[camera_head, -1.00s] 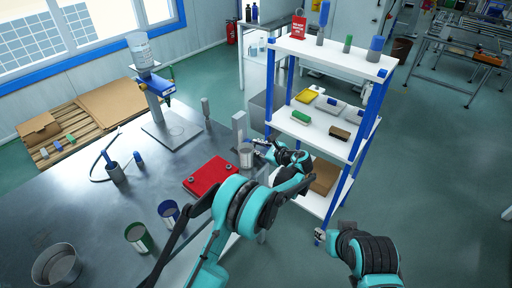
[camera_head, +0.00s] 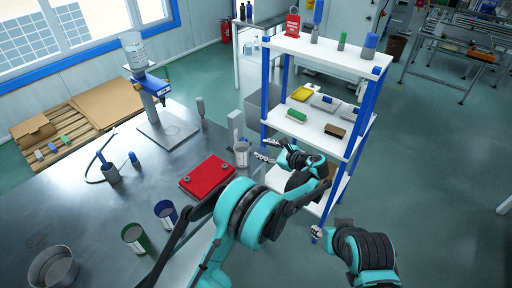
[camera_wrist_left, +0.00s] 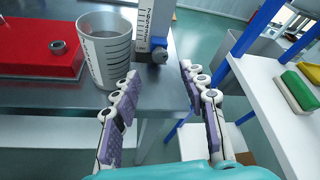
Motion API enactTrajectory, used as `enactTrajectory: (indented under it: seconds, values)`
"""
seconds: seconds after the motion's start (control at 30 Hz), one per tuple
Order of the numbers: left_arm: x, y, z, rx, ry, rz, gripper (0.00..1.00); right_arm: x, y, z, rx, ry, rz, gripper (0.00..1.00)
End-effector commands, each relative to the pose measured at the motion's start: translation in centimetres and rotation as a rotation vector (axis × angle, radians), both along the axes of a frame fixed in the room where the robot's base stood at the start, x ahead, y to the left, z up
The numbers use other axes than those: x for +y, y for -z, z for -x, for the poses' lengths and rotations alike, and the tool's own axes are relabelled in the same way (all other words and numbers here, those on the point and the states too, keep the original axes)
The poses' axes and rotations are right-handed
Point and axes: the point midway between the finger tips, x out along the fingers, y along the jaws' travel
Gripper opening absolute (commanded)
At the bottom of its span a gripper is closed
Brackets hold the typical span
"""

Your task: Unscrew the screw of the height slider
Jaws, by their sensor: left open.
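The height slider is a pale upright post with a printed scale (camera_wrist_left: 154,22) at the table's edge; it also shows in the head view (camera_head: 234,126). Its dark round screw (camera_wrist_left: 160,55) is low on the post, facing my left wrist camera. My left gripper (camera_wrist_left: 160,76) is open and empty, its two fingers spread below and either side of the screw, not touching it. In the head view my left gripper (camera_head: 264,150) is just right of the post, beside the shelf. My right gripper (camera_head: 318,232) is low at the shelf's foot; its fingers are too small to read.
A grey measuring cup (camera_wrist_left: 106,48) stands close left of the post, near the left finger. A red plate (camera_head: 207,176) lies on the table (camera_head: 80,210). A white shelf rack (camera_head: 318,133) stands close on the right. A small gap separates table and rack.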

Motion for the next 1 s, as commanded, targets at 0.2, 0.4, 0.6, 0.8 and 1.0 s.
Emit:
enactTrajectory:
  seconds: [0.2, 0.4, 0.6, 0.8, 1.0]
  values:
    - [-2.2, -1.2, 2.2, 0.001, 0.0, -0.001, 0.43, 0.0, 0.0, 0.0, 0.0, 0.0, 0.0, 0.4]
    - [-2.7, -1.4, 2.7, 0.0, -0.001, -0.001, 0.43, 0.0, 0.0, 0.0, 0.0, 0.0, 0.0, 0.4]
    - [-2.7, -1.4, 2.7, 0.0, -0.001, -0.001, 0.43, 0.0, 0.0, 0.0, 0.0, 0.0, 0.0, 0.4]
    - [-2.1, -1.4, 0.6, 0.145, -0.007, -0.118, 0.43, 0.0, -1.7, 0.0, 0.0, 0.0, 0.0, 0.4]
    - [-1.0, -0.5, -1.4, 0.349, -0.004, -0.256, 0.43, 0.0, -3.1, 0.0, 0.0, 0.0, 0.0, 0.4]
